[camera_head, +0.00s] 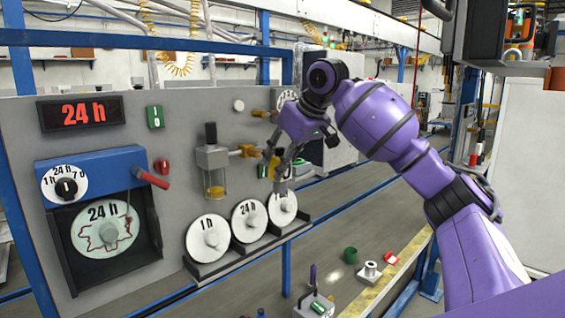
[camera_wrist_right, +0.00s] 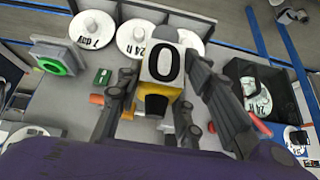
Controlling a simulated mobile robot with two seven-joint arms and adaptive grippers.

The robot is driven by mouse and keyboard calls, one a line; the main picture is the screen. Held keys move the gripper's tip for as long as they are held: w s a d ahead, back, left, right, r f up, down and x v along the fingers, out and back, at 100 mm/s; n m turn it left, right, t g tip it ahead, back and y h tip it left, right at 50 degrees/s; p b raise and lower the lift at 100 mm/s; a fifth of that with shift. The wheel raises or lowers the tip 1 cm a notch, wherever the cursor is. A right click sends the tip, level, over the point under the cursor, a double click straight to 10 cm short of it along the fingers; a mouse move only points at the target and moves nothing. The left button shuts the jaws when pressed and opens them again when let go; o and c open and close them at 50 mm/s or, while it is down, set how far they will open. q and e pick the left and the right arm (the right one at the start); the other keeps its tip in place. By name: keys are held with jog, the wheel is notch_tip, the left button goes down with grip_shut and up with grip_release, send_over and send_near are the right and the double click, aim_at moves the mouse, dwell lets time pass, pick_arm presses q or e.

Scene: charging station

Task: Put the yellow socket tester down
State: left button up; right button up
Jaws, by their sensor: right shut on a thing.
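The yellow socket tester (camera_wrist_right: 157,92) is held by my right gripper (camera_wrist_right: 165,105). It has a yellow body and a pale face marked with a black "0". In the head view it shows as a small yellow piece (camera_head: 274,168) between the fingers of the right gripper (camera_head: 280,172), partly hidden by them. The gripper is shut on it in front of the grey panel (camera_head: 180,120), above the right end of the disc shelf (camera_head: 250,250). I cannot tell whether the tester touches anything else. My left gripper is not in view.
Three white dial discs (camera_head: 208,237) stand on the shelf. Left of the gripper are a glass cylinder (camera_head: 213,180) with a yellow fitting and a blue-topped box (camera_head: 90,172) with a red lever (camera_head: 151,178). A workbench (camera_head: 335,285) at lower right holds small parts, with bare space between them.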

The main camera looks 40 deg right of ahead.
dwell(0.4)
jog(key=shift+s+d+m+h, duration=0.1)
jog(key=shift+d+m+h, duration=0.2)
jog(key=shift+m, duration=0.1)
jog(key=shift+s+f+m, duration=0.1)
jog(key=shift+f+m, duration=0.05)
jog(key=shift+m, duration=0.15)
jog(key=a+f+m, duration=0.1)
jog(key=a+f, duration=1.4)
jog(key=s+a+f+n, duration=0.1)
jog(key=s+a+f, duration=0.1)
jog(key=a+f, duration=0.3)
jog(key=s+a+f, duration=0.3)
jog(key=a+f, duration=0.1)
jog(key=a, duration=0.7)
jog(key=shift+a+f+n, duration=0.35)
jog(key=shift+a+n, duration=0.05)
